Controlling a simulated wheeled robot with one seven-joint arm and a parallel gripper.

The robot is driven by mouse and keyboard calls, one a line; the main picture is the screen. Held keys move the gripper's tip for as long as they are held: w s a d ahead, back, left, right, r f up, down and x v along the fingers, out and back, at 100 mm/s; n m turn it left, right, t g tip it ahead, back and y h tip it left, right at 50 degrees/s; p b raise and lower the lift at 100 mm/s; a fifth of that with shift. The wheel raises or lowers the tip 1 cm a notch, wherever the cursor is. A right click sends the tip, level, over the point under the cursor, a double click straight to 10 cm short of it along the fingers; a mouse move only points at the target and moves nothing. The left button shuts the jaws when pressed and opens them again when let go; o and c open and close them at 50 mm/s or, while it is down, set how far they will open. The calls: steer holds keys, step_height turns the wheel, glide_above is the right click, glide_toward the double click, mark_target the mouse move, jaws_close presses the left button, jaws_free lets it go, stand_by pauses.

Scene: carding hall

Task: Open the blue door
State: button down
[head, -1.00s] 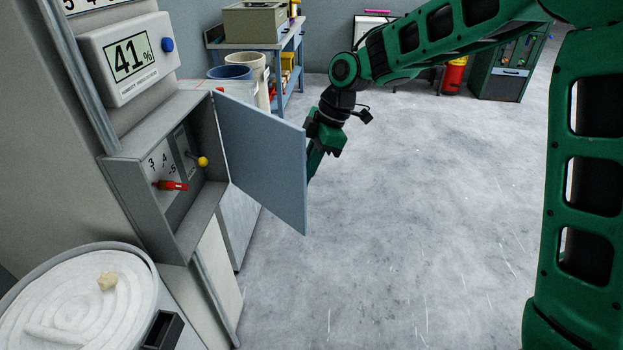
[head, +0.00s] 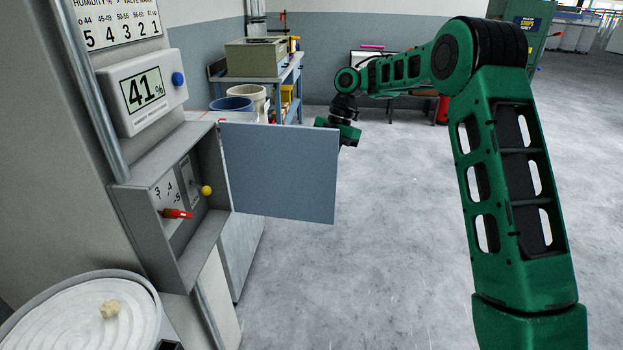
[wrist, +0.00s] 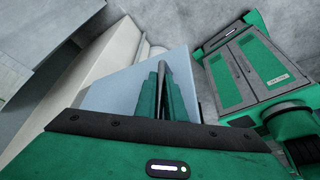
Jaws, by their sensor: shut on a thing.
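The blue door (head: 275,172) stands wide open, hinged on the right side of a grey wall box (head: 150,215). Its pale blue panel also fills the middle of the wrist view (wrist: 115,98). My gripper (head: 343,131) is at the far side of the door, near its free edge; its fingertips are hidden there by the panel. In the wrist view my gripper (wrist: 164,85) is shut on the door, with a dark upright bar between the green fingers. I cannot tell if that bar is the handle. Inside the box are a red lever (head: 176,214) and a yellow knob (head: 206,190).
A round white-filled can (head: 75,320) stands at lower left. A blue bench (head: 290,75) and tubs (head: 232,104) stand behind the door. The floor (head: 390,240) right of the door is clear.

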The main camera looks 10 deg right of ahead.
steer(key=shift+w+r, duration=0.1)
steer(key=shift+w, duration=0.05)
steer(key=c, duration=2.1)
jaws_free()
steer(key=shift+v, duration=5.4)
